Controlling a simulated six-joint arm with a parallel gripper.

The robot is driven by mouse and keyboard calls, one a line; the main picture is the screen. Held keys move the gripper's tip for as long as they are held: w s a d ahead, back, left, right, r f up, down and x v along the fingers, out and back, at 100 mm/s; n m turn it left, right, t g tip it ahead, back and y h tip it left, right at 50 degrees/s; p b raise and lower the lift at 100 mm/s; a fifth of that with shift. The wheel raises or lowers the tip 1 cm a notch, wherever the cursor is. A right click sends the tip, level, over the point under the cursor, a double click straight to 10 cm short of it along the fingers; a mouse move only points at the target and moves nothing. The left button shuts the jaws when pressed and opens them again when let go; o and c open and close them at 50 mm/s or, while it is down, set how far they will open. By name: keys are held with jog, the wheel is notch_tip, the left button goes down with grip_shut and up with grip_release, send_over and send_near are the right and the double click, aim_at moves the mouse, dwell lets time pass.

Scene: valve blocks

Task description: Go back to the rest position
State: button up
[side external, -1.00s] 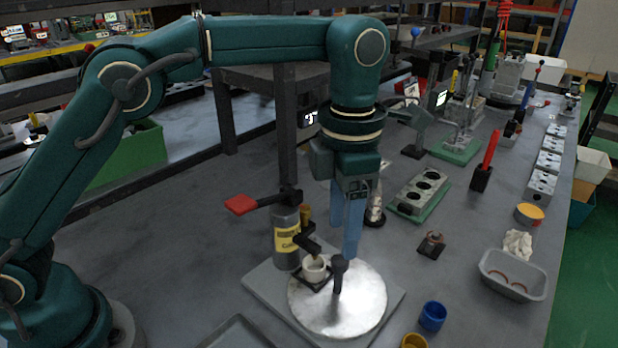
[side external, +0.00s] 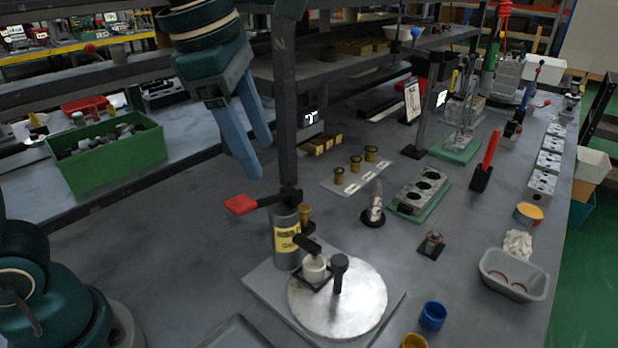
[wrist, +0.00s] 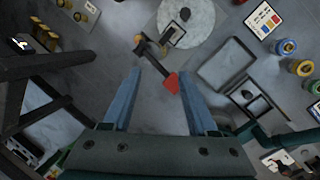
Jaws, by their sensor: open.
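My gripper (side external: 252,140) hangs in the upper left of the side view, with its two blue fingers apart and nothing between them. It is above the table and left of the dark post. In the wrist view my gripper (wrist: 158,82) also shows its fingers spread. A red-handled lever (wrist: 168,80) lies in view between and beyond the fingertips. In the side view the red handle (side external: 241,205) stands out to the left from a grey cylinder with a yellow label (side external: 286,240), below my fingers.
The dark upright post (side external: 285,110) stands just right of my gripper. A green bin (side external: 108,150) is at the left. A grey valve block (side external: 418,190) sits right. The table's left middle is clear.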

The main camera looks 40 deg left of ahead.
jog(key=s+a+f+m+t, duration=0.1)
jog(key=s+f+m, duration=0.3)
jog(key=m, duration=0.8)
jog(key=s+a+f+m+t, duration=0.1)
jog(key=s+a+f+m, duration=0.3)
jog(key=m, duration=0.8)
jog(key=shift+s+m+y, duration=0.3)
jog(key=shift+s+m, duration=0.1)
jog(key=shift+s, duration=0.6)
jog(key=shift+f, duration=0.15)
jog(key=shift+c, duration=0.2)
